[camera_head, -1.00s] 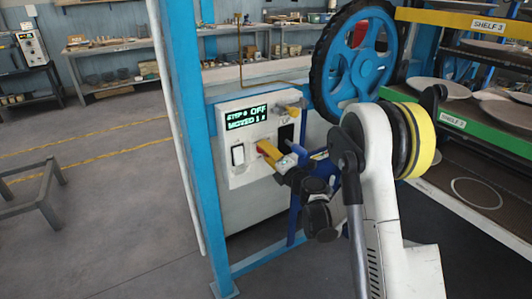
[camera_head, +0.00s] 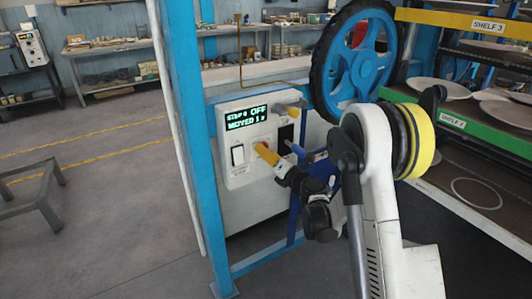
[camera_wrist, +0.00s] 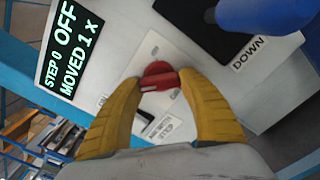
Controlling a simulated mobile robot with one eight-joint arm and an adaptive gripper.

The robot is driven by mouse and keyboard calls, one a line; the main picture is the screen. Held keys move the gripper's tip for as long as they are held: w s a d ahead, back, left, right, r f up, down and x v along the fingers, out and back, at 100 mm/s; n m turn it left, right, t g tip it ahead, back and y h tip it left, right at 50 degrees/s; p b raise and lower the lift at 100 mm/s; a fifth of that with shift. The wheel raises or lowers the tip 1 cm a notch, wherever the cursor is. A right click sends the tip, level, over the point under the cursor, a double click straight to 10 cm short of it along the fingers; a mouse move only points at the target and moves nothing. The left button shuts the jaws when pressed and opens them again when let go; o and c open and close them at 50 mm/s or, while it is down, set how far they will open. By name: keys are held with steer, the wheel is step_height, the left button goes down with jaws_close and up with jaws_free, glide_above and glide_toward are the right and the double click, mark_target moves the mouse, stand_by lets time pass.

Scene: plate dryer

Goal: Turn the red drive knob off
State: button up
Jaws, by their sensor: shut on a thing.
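The red drive knob (camera_wrist: 158,80) sits on a pale plate on the white control panel (camera_head: 235,180). In the wrist view my gripper (camera_wrist: 158,88) has its two yellow fingers on either side of the knob, shut on it. The white mark on the knob points toward the lower left of that view. In the head view my gripper (camera_head: 263,153) is at the panel, and its fingers hide most of the knob. The display (camera_head: 246,117) reads OFF and MOVED 1 x; it also shows in the wrist view (camera_wrist: 69,48) with STEP 0.
A white rocker switch (camera_head: 238,155) is left of my gripper. A yellow-orange part (camera_head: 288,109) sticks out above. A blue handwheel (camera_head: 356,55) and shelves with plates (camera_head: 437,88) stand to the right. A blue post (camera_head: 180,100) borders the panel's left.

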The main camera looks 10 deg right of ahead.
steer(key=o, duration=1.2)
steer(key=v, duration=0.7)
steer(key=shift+s+r, duration=0.1)
steer(key=shift+s, duration=0.1)
